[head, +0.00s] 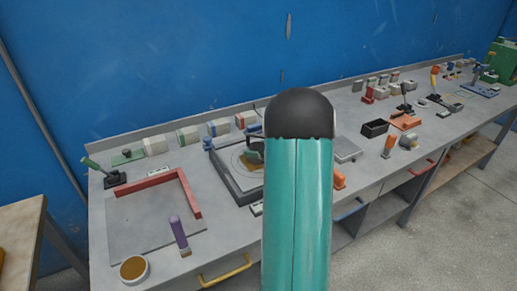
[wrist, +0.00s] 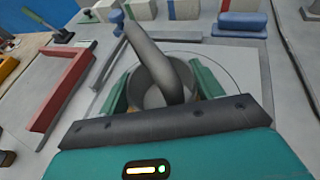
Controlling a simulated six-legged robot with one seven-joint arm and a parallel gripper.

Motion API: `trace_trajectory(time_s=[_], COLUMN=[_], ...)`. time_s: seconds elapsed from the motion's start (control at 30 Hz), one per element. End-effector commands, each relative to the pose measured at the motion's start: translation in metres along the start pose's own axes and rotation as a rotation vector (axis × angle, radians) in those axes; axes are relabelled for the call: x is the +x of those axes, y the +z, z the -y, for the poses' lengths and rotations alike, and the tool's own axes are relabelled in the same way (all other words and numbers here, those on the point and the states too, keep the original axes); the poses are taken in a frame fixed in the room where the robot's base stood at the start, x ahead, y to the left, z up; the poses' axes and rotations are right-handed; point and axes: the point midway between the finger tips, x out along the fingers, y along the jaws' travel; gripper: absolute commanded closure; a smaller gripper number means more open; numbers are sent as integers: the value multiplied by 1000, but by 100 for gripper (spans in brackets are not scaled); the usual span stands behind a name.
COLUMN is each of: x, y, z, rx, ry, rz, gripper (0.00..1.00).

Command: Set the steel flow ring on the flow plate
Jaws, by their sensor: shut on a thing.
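The steel flow ring (wrist: 148,92) is a grey, cup-like ring between the two teal fingers of my gripper (wrist: 160,92) in the wrist view. A thick dark grey bar runs diagonally across the ring's opening, up and to the left. The flow plate (wrist: 235,62) is pale grey with thin circle lines and lies beneath and around the ring. In the head view the flow plate (head: 229,162) sits in a dark frame, partly behind my arm. My gripper (head: 252,155) shows there only in part, over the plate. Whether the ring touches the plate cannot be told.
A red angled bar (head: 165,183) stands left of the plate. A purple-handled tool (head: 178,232) and a round tub (head: 133,268) are at the front left. Several boxes (head: 188,136) line the back. A black bin (head: 375,128) stands to the right.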

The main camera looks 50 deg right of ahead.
Motion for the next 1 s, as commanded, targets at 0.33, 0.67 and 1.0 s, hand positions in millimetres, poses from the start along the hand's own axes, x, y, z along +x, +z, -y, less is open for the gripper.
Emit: trace_trajectory(time_s=[0.33,0.67,1.0], x=[1,0,-53], y=[-3,-1,1], z=[0,0,1], rx=[0,-1,-1], ry=[0,0,-4], rz=[-1,-1,0], gripper=[13,13,13])
